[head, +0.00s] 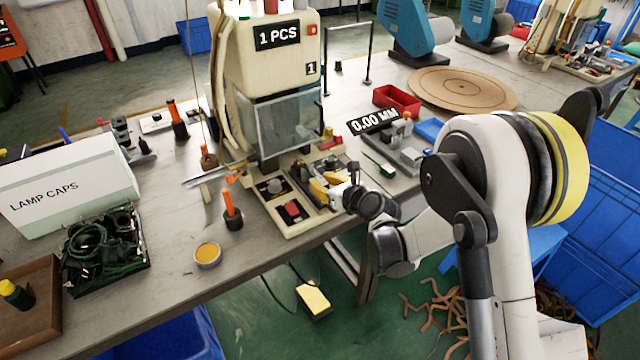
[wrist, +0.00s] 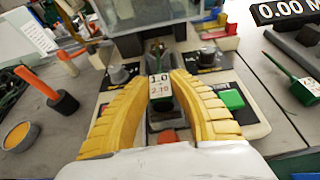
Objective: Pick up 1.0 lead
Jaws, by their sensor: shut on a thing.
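The lead with a white tag (wrist: 160,88) reading 1.0 and 2.10 is between my yellow fingers in the wrist view, with a dark green part above the tag. My gripper (wrist: 152,77) is shut on this lead, in front of the moulding machine. In the head view my gripper (head: 325,188) is over the machine's base, and the lead in it cannot be made out. Another green lead with a white tag (wrist: 304,88) lies at the right in the wrist view, on the grey fixture's side of the table.
The machine (head: 265,80) with its clear guard (head: 285,125) stands just beyond my gripper. A black tray (head: 145,262) of green leads, a LAMP CAPS box (head: 70,185) and an orange-handled tool (head: 230,205) stand left. A red bin (head: 397,100) is behind right.

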